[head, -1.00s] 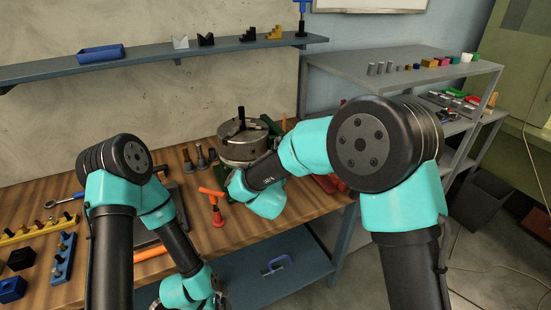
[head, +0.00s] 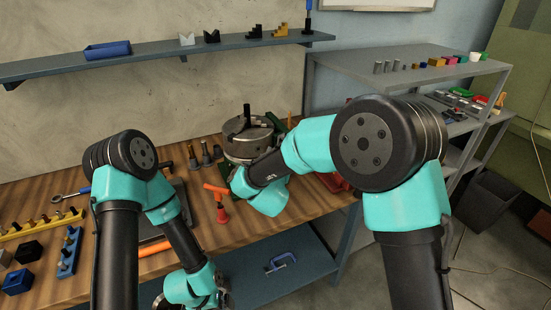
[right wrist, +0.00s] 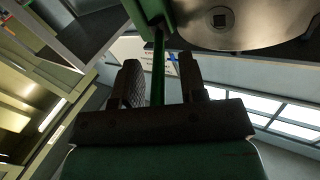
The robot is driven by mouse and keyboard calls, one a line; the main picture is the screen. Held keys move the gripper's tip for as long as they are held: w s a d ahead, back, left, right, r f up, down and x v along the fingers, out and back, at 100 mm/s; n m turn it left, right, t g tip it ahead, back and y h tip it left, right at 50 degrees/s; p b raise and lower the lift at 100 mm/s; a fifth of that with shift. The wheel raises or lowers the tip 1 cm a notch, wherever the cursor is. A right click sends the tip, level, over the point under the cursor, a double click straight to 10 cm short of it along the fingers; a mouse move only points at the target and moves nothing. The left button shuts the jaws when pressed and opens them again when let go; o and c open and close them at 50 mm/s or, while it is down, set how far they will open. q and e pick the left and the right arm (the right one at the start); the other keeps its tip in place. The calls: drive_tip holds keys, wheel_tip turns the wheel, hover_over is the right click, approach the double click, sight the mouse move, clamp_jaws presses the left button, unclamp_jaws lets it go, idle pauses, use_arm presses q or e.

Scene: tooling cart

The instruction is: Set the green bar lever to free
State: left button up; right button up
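In the right wrist view a narrow green bar (right wrist: 158,75) runs down from a green part (right wrist: 150,10) beside a round metal disc (right wrist: 245,18). My right gripper (right wrist: 160,68) has its two dark fingers apart, one on each side of the bar in the picture, with gaps showing. I cannot tell how deep the bar sits between them. In the head view a round grey chuck (head: 247,148) stands on the bench with a green part (head: 277,122) behind it. My right wrist hides the right gripper and the bar there.
An orange-handled red tool (head: 221,212) stands on the bench left of my right wrist, near several dark-grey fittings (head: 205,152). A wall shelf (head: 140,62) runs behind.

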drive_tip(key=shift+s, duration=0.1)
drive_tip(key=s, duration=1.7)
drive_tip(key=shift+a, duration=0.15)
drive_tip(key=w, duration=1.5)
drive_tip(key=shift+w, duration=0.2)
drive_tip(key=shift+s, duration=0.2)
